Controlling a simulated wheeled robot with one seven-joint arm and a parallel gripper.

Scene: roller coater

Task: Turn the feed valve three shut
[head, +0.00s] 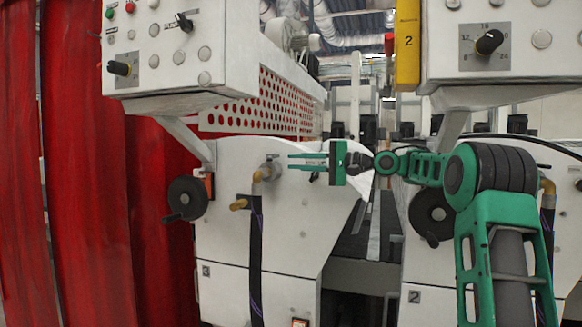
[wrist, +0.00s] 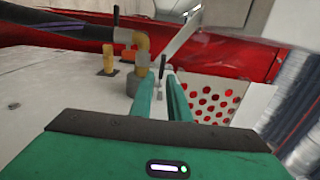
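The white machine panel marked 3 (head: 206,270) carries a brass elbow valve fitting (head: 260,173) with a dark hose hanging from it. The fitting also shows in the wrist view (wrist: 140,62), on a grey round base. A small black-tipped lever (wrist: 163,64) stands beside it, seen between my fingertips. My gripper (head: 290,162) is open, with two parallel green fingers pointing left, just right of the fitting. In the wrist view my gripper (wrist: 162,76) shows a narrow gap. I cannot tell whether the fingers touch the lever.
A black handwheel (head: 187,197) and a second brass stub (head: 239,204) are left of the fitting. Machine 2 (head: 414,297) stands right, across a narrow gap.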

